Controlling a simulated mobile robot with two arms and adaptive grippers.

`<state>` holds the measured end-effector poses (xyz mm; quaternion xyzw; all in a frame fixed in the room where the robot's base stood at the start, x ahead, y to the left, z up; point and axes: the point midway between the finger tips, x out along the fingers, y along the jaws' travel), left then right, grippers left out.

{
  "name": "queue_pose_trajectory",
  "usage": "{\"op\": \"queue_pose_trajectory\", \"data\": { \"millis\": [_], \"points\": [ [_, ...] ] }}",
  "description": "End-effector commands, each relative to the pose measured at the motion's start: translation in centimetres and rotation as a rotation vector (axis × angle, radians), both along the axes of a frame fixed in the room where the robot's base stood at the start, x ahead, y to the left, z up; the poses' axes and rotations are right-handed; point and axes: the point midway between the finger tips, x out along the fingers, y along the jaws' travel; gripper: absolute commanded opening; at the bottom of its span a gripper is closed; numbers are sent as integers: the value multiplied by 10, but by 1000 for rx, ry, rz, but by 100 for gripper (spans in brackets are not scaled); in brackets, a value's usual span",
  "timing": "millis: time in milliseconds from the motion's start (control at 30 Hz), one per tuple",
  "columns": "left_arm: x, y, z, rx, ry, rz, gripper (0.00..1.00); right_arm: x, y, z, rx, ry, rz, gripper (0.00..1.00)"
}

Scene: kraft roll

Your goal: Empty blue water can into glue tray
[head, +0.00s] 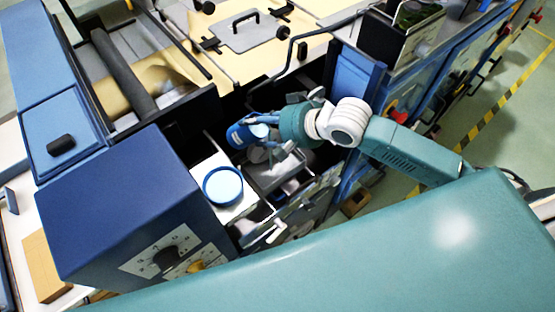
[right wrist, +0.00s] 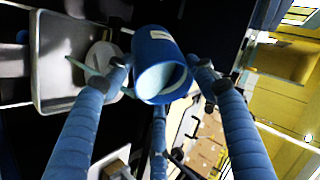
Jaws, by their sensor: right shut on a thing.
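The blue water can (head: 240,136) is held at the end of my right arm, above the dark gap in the machine. My right gripper (head: 259,127) is shut on it. In the right wrist view the can (right wrist: 152,45) sits between the blue fingers, with its round mouth toward the camera and a pale inside. I cannot tell whether water is in it or flowing out. A grey metal tray (head: 284,178), which looks like the glue tray, lies below and right of the can in the head view. A grey tray (right wrist: 45,95) also shows at left in the wrist view. My left gripper is not in view.
A round blue-rimmed thing (head: 223,186) sits on a white surface in front of the can. A dark blue control box (head: 120,215) stands at left. A black roller (head: 122,72) and brown sheet lie behind. Machine walls closely border the gap.

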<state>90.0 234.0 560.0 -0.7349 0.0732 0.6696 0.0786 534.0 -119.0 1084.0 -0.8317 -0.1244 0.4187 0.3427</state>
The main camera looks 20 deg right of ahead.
Motion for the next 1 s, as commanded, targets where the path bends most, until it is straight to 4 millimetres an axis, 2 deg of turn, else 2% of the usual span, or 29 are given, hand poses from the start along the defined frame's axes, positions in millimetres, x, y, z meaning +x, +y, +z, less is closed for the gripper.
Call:
{"op": "queue_pose_trajectory", "data": {
  "millis": [1000],
  "points": [
    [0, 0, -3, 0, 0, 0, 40, 1, -7, -12, 98, -57, 0, 0]
  ]
}}
